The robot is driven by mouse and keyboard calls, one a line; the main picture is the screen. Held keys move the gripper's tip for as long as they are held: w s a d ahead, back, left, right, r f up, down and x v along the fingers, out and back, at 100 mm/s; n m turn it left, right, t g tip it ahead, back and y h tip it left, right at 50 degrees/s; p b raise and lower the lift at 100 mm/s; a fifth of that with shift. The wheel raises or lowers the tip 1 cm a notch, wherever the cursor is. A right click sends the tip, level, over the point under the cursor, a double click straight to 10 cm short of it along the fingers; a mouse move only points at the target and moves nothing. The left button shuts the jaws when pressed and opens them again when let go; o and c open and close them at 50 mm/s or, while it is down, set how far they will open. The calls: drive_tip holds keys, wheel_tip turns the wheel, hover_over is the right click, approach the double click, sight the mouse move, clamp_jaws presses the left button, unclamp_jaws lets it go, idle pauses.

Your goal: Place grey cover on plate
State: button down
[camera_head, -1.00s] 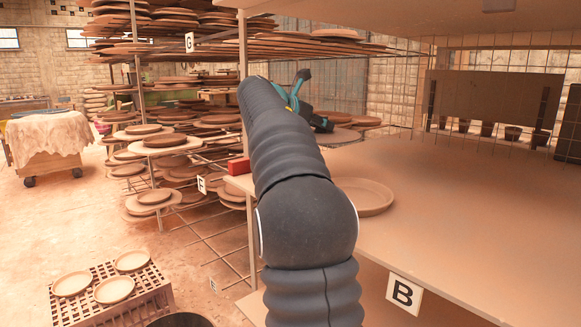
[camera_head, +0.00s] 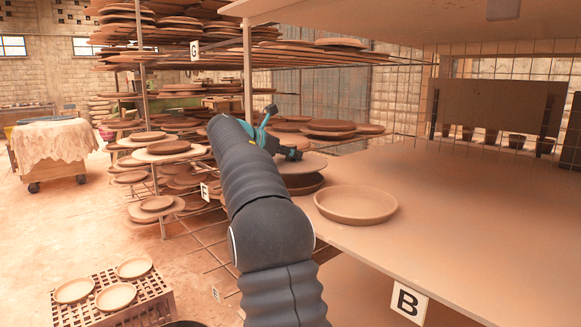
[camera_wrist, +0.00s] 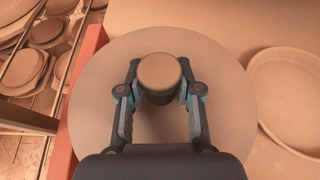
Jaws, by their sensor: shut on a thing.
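The grey cover (camera_wrist: 95,100) is a wide, flat, pale disc with a round knob (camera_wrist: 160,70) in its middle in the wrist view. My gripper (camera_wrist: 159,82) is over it, its two fingers on either side of the knob, shut on it. The plate (camera_wrist: 303,105) is a shallow round dish with a raised rim, to the right of the cover. In the head view the plate (camera_head: 356,206) sits on the shelf near its front edge. My gripper (camera_head: 290,153) shows beyond my arm, with the cover (camera_head: 309,163) partly hidden below it.
The shelf board (camera_head: 470,220) marked B is bare to the right of the plate. A red piece (camera_wrist: 88,55) runs beside the cover at left. Racks full of discs (camera_head: 170,150) stand at left, and a crate with dishes (camera_head: 150,295) is on the floor.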

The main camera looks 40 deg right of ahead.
sight(290, 165)
drive_tip(key=shift+f+b, duration=0.5)
drive_tip(key=shift+f, duration=1.35)
drive_tip(key=shift+f, duration=0.15)
drive_tip(key=c, duration=0.8)
unclamp_jaws()
drive_tip(key=v, duration=1.2)
drive_tip(key=shift+r+p, duration=0.2)
drive_tip(key=shift+p, duration=0.2)
drive_tip(key=shift+s, duration=0.1)
